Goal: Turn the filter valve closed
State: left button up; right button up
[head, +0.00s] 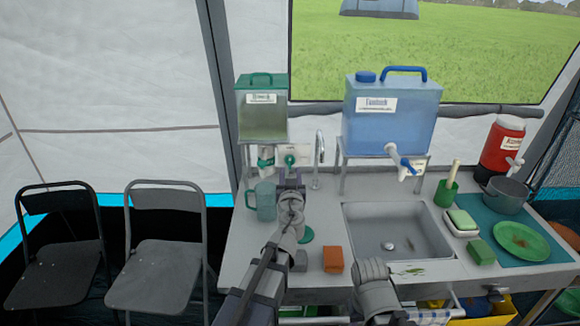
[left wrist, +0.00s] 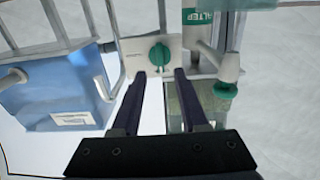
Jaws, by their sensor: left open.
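The filter valve is a green round knob (head: 290,160) on a white labelled plate (head: 296,148), under the green-lidded tank (head: 263,110). The left wrist view shows the green knob (left wrist: 159,54) from close up, on its plate (left wrist: 131,58). My left gripper (head: 292,180) is in front of the knob. In the left wrist view, its fingers (left wrist: 161,77) are open, with tips on either side of the knob's lower part. I cannot tell whether they touch it. A white filter cylinder (head: 265,158) with a green band is beside the knob.
A blue water container (head: 392,115) stands on a rack above the sink (head: 395,240). A teal jug (head: 264,201) is close left of my left gripper. A thin faucet (head: 319,155) stands close right. An orange block (head: 333,260) lies on the counter.

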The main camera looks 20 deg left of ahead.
aim_at(290, 163)
pick_arm(q)
jog(key=x, duration=0.5)
jog(key=shift+w, duration=0.1)
grip_shut()
dwell(0.4)
